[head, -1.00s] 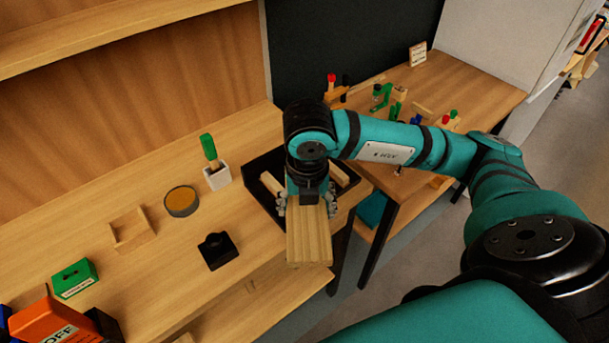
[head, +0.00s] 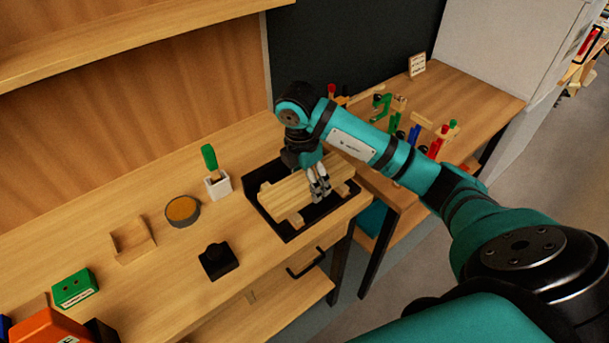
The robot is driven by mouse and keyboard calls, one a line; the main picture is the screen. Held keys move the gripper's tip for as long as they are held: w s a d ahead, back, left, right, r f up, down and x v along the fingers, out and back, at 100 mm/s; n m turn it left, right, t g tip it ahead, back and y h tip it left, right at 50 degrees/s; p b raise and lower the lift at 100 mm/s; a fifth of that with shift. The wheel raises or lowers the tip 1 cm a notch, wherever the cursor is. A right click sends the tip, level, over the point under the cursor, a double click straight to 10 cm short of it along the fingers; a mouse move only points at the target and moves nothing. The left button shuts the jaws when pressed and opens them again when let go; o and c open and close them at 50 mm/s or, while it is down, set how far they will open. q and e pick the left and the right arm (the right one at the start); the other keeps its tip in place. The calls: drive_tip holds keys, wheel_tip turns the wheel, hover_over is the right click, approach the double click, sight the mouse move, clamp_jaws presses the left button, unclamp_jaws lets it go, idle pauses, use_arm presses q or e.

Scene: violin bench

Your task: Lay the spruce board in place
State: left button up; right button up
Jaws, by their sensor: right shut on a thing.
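The spruce board (head: 285,197) is a pale, striped wooden slab in the head view. It lies flat and lengthwise over the black tray (head: 287,233) on the bench. Two small wooden bars (head: 296,219) stick out from under its front edge. The board appears to rest on them, though a small gap cannot be ruled out. My right gripper (head: 320,191) points down at the board's right half and is shut on it. The board's far edge behind the gripper is partly hidden. My left gripper is not in view.
A white pot with a green-handled tool (head: 217,183), a round tin (head: 182,210), a wooden tray (head: 131,240), a black block (head: 217,261) and a green box (head: 74,288) stand left of the tray. Clamps (head: 381,105) stand on the side table.

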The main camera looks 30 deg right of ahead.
sight(305, 177)
drive_tip(key=w, duration=0.1)
drive_tip(key=w+d, duration=0.1)
drive_tip(key=w, duration=0.1)
drive_tip(key=shift+w+d+p, duration=0.25)
drive_tip(key=shift+w+p, duration=0.1)
drive_tip(key=shift+d+f, duration=0.1)
drive_tip(key=shift+f, duration=0.1)
wheel_tip(305, 177, down, 2)
drive_tip(key=shift+f+p, duration=0.15)
drive_tip(key=shift+p, duration=0.5)
drive_tip(key=shift+f, duration=0.55)
drive_tip(key=o, duration=1.3)
drive_tip(key=shift+o, duration=0.2)
